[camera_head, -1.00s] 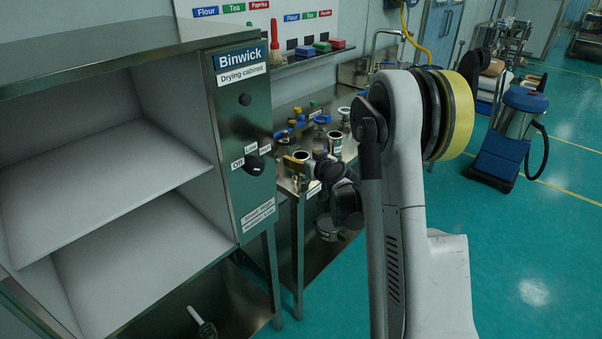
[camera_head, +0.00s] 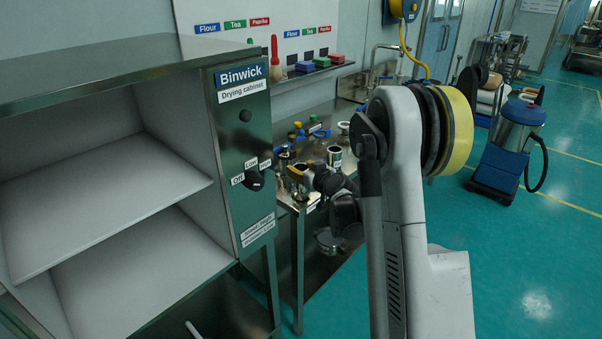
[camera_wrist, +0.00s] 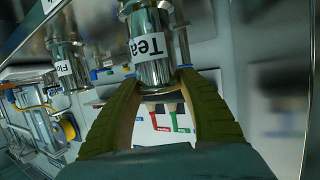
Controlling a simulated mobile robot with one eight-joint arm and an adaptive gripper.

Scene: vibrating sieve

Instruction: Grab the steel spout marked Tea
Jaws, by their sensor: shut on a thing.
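The steel spout marked Tea (camera_wrist: 152,62) is a shiny cylinder with a white label reading Tea, upside down in the wrist view. My gripper (camera_wrist: 158,86) has its two green padded fingers on either side of the spout's near end and is shut on it. In the head view my gripper (camera_head: 303,178) is at the front end of the steel table, among the spouts. It is small and partly hidden by my own arm there, so the held spout is hard to pick out.
A second steel spout (camera_wrist: 68,68) with a label beginning Flo stands beside it. More metal parts with blue and yellow clamps crowd the steel table (camera_head: 322,118). The drying cabinet (camera_head: 240,150) stands close on the left. A blue vacuum cleaner (camera_head: 515,140) stands on open floor at right.

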